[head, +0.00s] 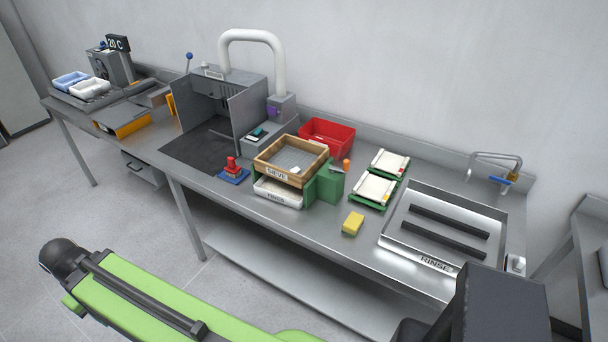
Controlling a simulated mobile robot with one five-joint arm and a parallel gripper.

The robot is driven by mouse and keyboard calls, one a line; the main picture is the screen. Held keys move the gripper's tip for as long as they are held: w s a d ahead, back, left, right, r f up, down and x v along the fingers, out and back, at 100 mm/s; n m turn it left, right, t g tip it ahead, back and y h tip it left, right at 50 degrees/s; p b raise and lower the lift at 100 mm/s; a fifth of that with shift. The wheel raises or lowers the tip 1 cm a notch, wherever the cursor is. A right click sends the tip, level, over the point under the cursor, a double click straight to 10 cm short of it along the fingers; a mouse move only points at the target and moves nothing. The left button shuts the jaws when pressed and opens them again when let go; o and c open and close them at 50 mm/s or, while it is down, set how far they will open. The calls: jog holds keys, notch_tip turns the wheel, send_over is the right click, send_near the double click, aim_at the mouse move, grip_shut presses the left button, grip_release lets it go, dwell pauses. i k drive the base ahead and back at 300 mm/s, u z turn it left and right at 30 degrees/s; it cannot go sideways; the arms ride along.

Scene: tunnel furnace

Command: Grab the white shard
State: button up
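A small white piece (294,170), probably the white shard, lies on the mesh of the wooden sieve (264,171) near its front right side. It is too small to make out its shape. The sieve is labelled SIEVE and stands above a white tray (278,194) labelled FINES. My green arm crosses the bottom of the head view, well in front of the bench and apart from the sieve. No gripper fingers are visible, so I cannot see whether anything is held.
A green box (326,186) stands against the sieve's right side, with a red bin (327,136) behind. A yellow sponge (353,223), two green-based trays (374,190) and a metal RINSE tray (402,252) are further right. A red-and-blue stand (232,172) is left. The bench's front edge (300,235) is mostly clear.

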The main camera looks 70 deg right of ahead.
aim_at(296, 170)
jog(key=z, duration=0.85)
jog(key=i, duration=1)
